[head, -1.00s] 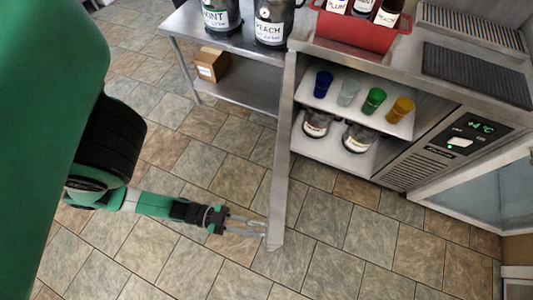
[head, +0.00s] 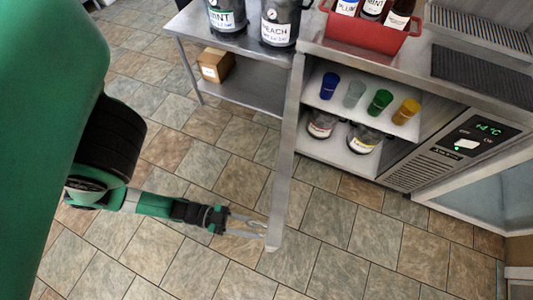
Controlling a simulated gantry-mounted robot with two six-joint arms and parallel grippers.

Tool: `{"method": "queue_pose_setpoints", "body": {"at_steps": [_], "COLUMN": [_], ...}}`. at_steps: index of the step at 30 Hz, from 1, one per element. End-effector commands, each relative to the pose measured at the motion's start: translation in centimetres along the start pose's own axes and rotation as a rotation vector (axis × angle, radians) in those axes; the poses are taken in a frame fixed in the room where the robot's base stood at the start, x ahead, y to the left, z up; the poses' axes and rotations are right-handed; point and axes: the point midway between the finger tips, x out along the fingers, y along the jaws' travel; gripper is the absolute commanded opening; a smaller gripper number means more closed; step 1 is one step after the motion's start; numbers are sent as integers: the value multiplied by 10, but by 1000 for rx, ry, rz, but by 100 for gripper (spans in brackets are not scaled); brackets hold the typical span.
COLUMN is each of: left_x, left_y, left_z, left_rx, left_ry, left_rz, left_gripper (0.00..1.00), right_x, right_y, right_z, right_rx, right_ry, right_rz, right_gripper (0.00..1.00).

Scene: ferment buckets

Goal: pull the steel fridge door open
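The steel fridge door (head: 286,165) stands swung open, seen nearly edge-on as a long narrow strip. It reaches from the counter's front left corner out over the floor. My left gripper (head: 262,231) is at the left side of the door, by its near end. Its two slim fingers point right and a gap shows between them, with their tips at or very close to the door. Any handle between the tips is too small to make out, so I cannot tell whether they hold it. My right gripper is out of view.
The open fridge compartment (head: 309,147) shows shelves with coloured cups and lidded jars. A red crate (head: 372,36) with bottles stands on the counter. A side table (head: 240,90) with buckets and a cardboard box (head: 215,65) is left of the door. The tiled floor (head: 340,250) is clear.

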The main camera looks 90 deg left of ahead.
Motion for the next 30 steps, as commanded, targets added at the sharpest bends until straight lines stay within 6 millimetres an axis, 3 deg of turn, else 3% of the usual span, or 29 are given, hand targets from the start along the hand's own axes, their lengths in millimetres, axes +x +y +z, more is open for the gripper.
{"method": "queue_pose_setpoints", "body": {"at_steps": [5,18,22,30], "left_x": [-11,-104,-115,-116], "left_y": [2,0,0,0], "left_z": [2,2,1,0], "left_rx": [-2,-1,1,0], "left_ry": [-3,-5,-1,1], "left_rz": [4,0,0,0], "left_gripper": [35,35,35,35], "right_x": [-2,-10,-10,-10], "right_y": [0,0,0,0], "right_z": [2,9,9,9], "right_rx": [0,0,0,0], "right_ry": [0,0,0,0], "right_rz": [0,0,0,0], "right_gripper": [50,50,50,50]}}
